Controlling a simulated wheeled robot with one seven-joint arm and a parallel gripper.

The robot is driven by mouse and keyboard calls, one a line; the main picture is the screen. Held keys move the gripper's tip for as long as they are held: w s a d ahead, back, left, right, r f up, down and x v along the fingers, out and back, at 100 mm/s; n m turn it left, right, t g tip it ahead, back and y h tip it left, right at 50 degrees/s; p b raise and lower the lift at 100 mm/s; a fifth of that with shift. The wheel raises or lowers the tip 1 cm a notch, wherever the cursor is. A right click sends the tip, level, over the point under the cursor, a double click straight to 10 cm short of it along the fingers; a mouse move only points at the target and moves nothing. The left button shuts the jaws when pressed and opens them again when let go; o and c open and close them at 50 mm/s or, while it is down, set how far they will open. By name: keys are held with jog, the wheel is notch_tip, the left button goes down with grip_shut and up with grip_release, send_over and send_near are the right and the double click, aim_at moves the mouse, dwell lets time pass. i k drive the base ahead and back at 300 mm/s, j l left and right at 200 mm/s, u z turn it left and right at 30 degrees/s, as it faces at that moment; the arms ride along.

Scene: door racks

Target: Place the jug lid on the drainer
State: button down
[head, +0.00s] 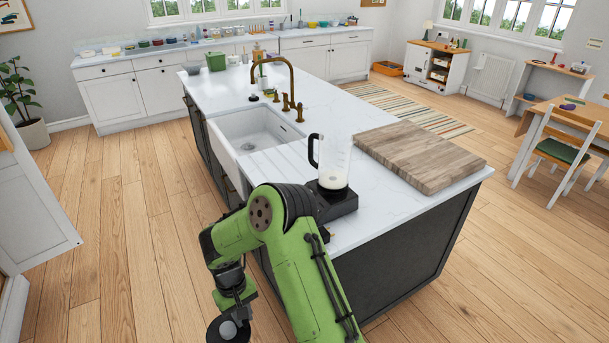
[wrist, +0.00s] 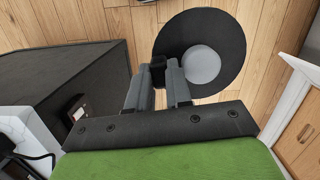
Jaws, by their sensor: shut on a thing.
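My gripper (wrist: 160,72) is shut on the jug lid (wrist: 228,40), a black disc with a pale grey round middle. The fingers pinch it at its edge. In the head view the lid (head: 214,331) hangs low over the floor at the bottom, left of the island and well below its top. The drainer seems to be the faintly grooved strip of worktop (head: 278,162) on the near side of the white sink (head: 232,128). The clear jug (head: 335,160) with a black handle stands upright and uncovered on its black base (head: 338,205), holding something pale.
A thick wooden board (head: 420,155) lies on the island right of the jug. A brass tap (head: 291,85) rises behind the sink. The island's dark side (wrist: 50,85) is left of my gripper in the wrist view. Wooden floor is clear to the island's left.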

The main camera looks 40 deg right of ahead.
aim_at(287, 181)
jog(key=i+j+z, duration=0.8)
jog(key=j+z, duration=0.3)
jog(key=j, duration=0.2)
jog(key=i+j+z, duration=0.25)
jog(key=j, duration=0.2)
jog(key=i+j+z, duration=0.25)
jog(key=j, duration=0.15)
jog(key=i+j+z, duration=0.15)
jog(key=j+z, duration=0.15)
jog(key=j, duration=0.15)
jog(key=i+j+z, duration=0.25)
jog(key=j, duration=0.2)
jog(key=j+z, duration=0.25)
jog(key=j, duration=0.2)
jog(key=j+z, duration=0.3)
jog(key=j, duration=0.25)
